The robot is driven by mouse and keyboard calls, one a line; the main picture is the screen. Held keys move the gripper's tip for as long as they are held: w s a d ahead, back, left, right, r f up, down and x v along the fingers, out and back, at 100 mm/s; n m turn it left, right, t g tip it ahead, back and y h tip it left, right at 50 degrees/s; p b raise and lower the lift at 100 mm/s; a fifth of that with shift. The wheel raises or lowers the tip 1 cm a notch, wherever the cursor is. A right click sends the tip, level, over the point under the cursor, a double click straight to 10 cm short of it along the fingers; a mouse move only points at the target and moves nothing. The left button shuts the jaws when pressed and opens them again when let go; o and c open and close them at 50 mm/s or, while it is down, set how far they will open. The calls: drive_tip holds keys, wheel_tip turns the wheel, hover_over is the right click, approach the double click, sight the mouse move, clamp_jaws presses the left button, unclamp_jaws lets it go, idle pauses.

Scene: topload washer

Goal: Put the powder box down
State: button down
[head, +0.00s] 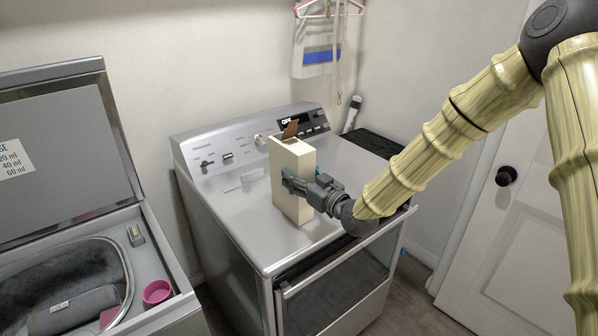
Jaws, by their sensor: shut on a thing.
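The powder box (292,163) is a tall cream-coloured carton with a brown flap (290,129) standing up at its top. It is upright over the top of the grey dryer-like machine (243,220). My gripper (292,183) is shut on the box from the right, around its middle. The box's bottom is close to the machine's top; I cannot tell whether it touches. The far finger is partly hidden by the box.
An open topload washer (147,263) stands at the left with its lid (62,150) raised. A pink cup (157,292) sits on its rim. The machine's control panel (250,140) rises behind the box. A white door (510,220) is at the right. The machine's top left of the box is mostly clear.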

idle(0.3)
drive_tip(key=c, duration=0.6)
unclamp_jaws()
drive_tip(key=shift+r, duration=0.1)
drive_tip(key=b+v, duration=0.3)
drive_tip(key=v, duration=0.9)
